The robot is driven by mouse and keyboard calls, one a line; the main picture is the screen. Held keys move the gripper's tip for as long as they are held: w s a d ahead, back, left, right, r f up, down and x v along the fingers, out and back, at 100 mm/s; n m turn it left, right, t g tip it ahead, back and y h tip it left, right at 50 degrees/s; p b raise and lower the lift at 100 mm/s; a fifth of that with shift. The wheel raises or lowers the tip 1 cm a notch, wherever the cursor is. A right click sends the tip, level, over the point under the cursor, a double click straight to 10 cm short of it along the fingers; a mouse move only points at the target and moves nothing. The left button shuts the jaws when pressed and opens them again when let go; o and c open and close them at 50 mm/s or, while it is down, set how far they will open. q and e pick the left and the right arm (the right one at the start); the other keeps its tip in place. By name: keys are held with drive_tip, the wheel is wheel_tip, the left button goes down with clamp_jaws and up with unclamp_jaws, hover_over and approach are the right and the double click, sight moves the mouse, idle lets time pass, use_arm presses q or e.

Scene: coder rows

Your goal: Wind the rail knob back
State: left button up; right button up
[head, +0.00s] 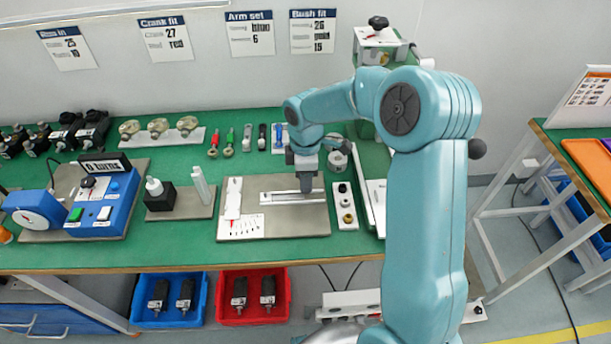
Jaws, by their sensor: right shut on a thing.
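The rail (275,198) is a pale slotted strip on a grey-brown base plate (285,223) in the middle of the green bench. My right gripper (306,186) points down over the right part of the rail. It is shut on a small dark knob at the rail, mostly hidden by the fingers. A white pointer piece and a printed scale card (241,227) are on the left part of the same plate. My left gripper is not in view.
A white strip with several round bushes (345,206) lies just right of the plate. A blue counter box (104,204) and a black block with a white knob (160,194) stand to the left. Coloured tools lie behind. Blue (168,318) and red (254,318) bins are below.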

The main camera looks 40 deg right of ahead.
drive_tip(key=o, duration=1)
drive_tip(key=shift+o, duration=0.2)
drive_tip(key=shift+r, duration=0.15)
wheel_tip(320, 180, up, 16)
drive_tip(key=p, duration=0.1)
drive_tip(key=shift+p, duration=0.3)
